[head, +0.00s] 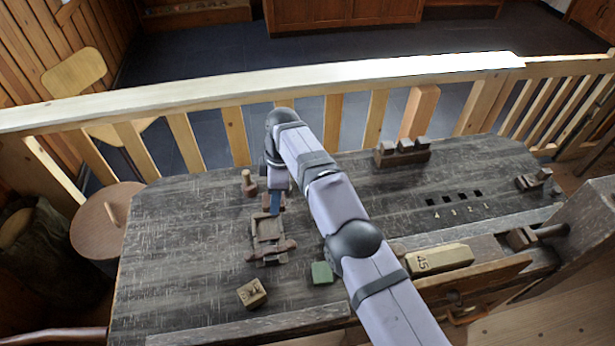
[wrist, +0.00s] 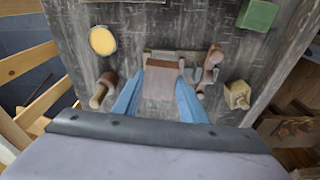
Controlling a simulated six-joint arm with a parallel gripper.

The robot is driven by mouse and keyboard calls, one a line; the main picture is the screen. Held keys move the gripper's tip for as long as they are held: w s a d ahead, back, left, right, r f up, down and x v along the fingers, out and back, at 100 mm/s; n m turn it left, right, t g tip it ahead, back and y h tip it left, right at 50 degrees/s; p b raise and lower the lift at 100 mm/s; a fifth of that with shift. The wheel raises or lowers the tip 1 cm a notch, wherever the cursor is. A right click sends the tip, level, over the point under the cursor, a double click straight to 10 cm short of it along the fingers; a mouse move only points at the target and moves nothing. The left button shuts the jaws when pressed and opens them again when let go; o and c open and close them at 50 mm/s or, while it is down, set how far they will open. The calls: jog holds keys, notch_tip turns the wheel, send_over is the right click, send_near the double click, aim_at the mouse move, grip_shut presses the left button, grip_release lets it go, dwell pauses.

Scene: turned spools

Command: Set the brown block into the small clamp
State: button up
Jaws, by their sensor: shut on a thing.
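The brown block (wrist: 159,83) is between the two blue fingers of my gripper (wrist: 158,98) in the wrist view. The gripper is shut on it. The small clamp, a worn wooden frame with a rounded cross handle (head: 270,248), sits on the bench in the head view. My gripper (head: 274,206) is low at the far end of this clamp. The clamp's handle also shows right of the fingers in the wrist view (wrist: 210,68). My gripper and arm partly hide the block in the head view, so I cannot tell whether it touches the clamp.
A reddish peg (head: 249,184) stands just left of my gripper. A green block (head: 322,272) and a tan marked block (head: 252,293) lie nearer the front. A dark rack (head: 402,153) and a block marked 45 (head: 440,259) are to the right. The bench's left side is clear.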

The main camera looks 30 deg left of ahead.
aim_at(265, 204)
jog(key=s, duration=0.1)
jog(key=s+a+f+n, duration=0.1)
jog(key=shift+s+a+f, duration=0.2)
jog(key=shift+s, duration=0.2)
jog(key=shift+f, duration=0.15)
jog(key=shift+f+b, duration=0.5)
jog(key=shift+f, duration=0.8)
notch_tip(265, 204, down, 2)
jog(key=shift+f+b, duration=0.2)
jog(key=shift+b, duration=0.95)
jog(key=shift+f+b, duration=0.55)
jog(key=shift+b, duration=0.65)
jog(key=shift+b, duration=0.65)
jog(key=shift+d+f+b, duration=0.1)
jog(key=shift+f+b, duration=0.6)
jog(key=shift+b, duration=0.3)
dwell(0.8)
